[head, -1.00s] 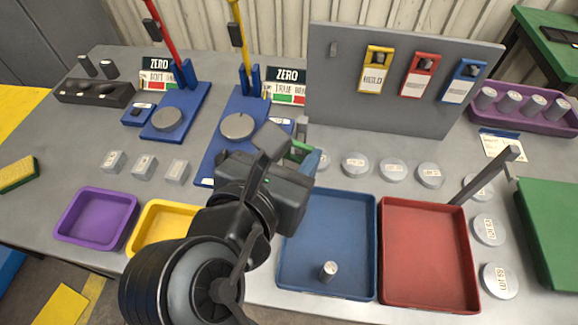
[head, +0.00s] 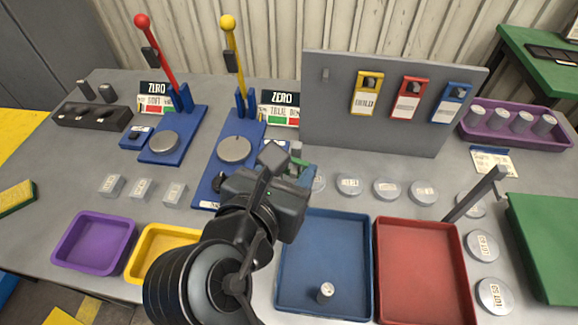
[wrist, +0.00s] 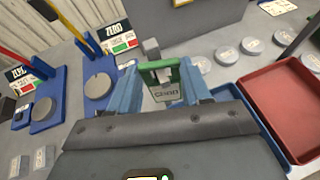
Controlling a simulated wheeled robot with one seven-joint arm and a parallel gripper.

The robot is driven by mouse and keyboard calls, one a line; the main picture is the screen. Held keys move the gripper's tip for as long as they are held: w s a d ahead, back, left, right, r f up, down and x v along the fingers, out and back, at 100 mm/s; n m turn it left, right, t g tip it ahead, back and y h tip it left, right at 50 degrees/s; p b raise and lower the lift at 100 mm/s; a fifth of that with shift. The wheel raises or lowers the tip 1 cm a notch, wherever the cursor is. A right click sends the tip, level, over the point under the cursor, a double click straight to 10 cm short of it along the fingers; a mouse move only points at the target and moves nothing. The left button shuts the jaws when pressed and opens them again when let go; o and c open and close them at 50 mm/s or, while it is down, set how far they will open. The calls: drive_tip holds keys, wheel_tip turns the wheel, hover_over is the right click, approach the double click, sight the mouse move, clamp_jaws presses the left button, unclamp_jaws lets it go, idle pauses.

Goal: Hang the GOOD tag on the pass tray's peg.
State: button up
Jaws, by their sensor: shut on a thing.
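My gripper (wrist: 160,92) is shut on the green-framed GOOD tag (wrist: 164,93), with a blue finger on each side and the white label facing the wrist camera. In the head view my gripper (head: 293,178) is above the back left corner of the blue tray (head: 325,222), and the tag is mostly hidden. A grey upright post (wrist: 151,48) rises just behind the tag's top in the wrist view. I cannot tell whether the tag's opening is around it or only in front of it. The blue tray holds one small metal cylinder (head: 325,291).
A red tray (head: 425,265) with its own grey post (head: 475,192) stands right of the blue tray. Round discs lie behind and beside them. A grey board (head: 390,125) carries yellow, red and blue tags. Two lever gauges (head: 235,148) (head: 165,143) stand at left.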

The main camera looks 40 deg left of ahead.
idle(0.4)
drive_tip(key=o, duration=1.4)
drive_tip(key=shift+c, duration=0.2)
drive_tip(key=v, duration=0.7)
drive_tip(key=shift+s, duration=0.35)
drive_tip(key=shift+d+r, duration=0.1)
drive_tip(key=shift+r, duration=0.05)
